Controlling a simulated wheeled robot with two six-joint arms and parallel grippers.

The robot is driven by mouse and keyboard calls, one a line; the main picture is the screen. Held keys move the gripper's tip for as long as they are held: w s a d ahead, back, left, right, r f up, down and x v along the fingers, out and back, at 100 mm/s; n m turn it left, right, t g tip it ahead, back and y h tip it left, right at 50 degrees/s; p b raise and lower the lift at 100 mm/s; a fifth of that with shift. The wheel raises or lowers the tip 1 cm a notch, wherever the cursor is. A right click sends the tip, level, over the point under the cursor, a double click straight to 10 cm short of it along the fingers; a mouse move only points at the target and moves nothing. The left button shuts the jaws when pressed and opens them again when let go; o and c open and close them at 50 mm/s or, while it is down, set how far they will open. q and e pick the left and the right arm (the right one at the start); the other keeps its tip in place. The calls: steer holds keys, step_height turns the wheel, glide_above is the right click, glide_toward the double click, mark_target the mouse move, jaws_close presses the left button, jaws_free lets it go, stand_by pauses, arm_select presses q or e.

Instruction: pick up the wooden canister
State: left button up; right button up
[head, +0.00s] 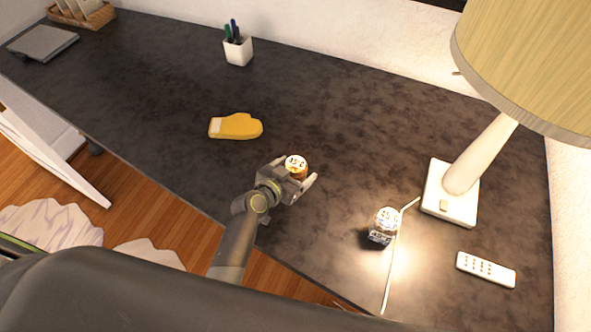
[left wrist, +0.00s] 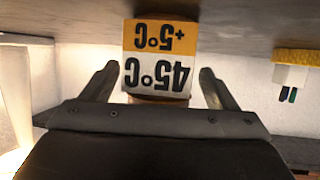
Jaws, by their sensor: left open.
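The wooden canister (head: 297,167) stands on the dark desk near its front edge. In the left wrist view the canister (left wrist: 160,55) shows close up, with an orange and white printed label. My left gripper (head: 294,176) is open, with a finger on each side of the canister. In the left wrist view gaps show between the canister and both fingers. The canister's lower part is partly hidden by the gripper. My right gripper is not in view.
A similar clear or shiny canister (head: 384,227) stands to the right, beside the lamp (head: 449,195) and its white cord. A remote (head: 486,269) lies further right. A yellow mitten (head: 236,126) lies behind left, a pen cup (head: 238,51) further back. The desk's middle is clear.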

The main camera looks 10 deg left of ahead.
arm_select(q)
steer(key=shift+x, duration=1.1)
steer(key=c, duration=1.1)
